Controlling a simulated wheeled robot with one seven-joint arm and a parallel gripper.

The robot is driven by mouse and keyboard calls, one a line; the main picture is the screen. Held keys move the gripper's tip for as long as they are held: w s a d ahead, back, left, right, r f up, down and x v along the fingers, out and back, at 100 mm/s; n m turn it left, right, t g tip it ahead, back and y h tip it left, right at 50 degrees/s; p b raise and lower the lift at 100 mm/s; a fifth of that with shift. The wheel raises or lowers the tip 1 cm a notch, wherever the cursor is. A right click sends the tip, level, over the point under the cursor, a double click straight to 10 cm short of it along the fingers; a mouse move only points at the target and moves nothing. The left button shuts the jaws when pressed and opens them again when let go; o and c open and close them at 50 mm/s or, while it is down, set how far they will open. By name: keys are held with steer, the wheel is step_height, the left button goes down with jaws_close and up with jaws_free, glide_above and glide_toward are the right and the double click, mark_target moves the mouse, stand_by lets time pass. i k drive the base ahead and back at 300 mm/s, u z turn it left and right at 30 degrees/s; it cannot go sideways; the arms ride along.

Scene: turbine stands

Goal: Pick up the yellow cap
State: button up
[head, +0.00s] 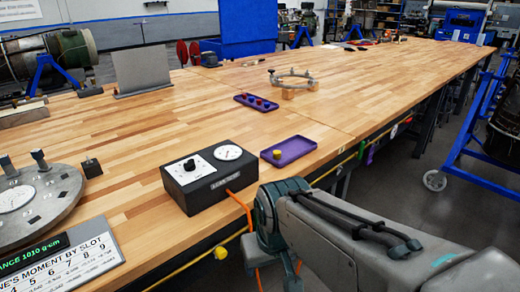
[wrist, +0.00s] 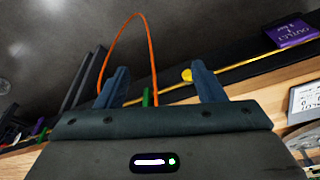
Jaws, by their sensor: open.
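A small yellow cap-like cylinder (head: 277,153) stands in the purple tray (head: 289,151) near the table's front edge. Another round yellow piece (head: 220,253) sits on the yellow line along the table's front side; a yellow knob (wrist: 187,75) on such a line shows in the wrist view, near one finger. My gripper (head: 272,270) is low beside the front edge, apart from the tray. In the wrist view my gripper (wrist: 158,70) has its two blue fingers spread, with nothing clearly held. The purple tray's cap cannot be made out in the wrist view.
A black control box (head: 208,178) stands left of the tray, with an orange cable (head: 240,205) hanging from it; the cable (wrist: 155,60) loops past my fingers. A purple tray with red pieces (head: 256,103) and a metal ring (head: 291,80) stand farther back. Wide tabletop areas are clear.

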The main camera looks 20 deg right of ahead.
mark_target(277, 154)
steer(key=k, duration=1)
steer(key=z, duration=1.25)
steer(key=i, duration=2.3)
steer(key=u, duration=1.55)
steer(key=i, duration=0.55)
steer(key=u, duration=0.45)
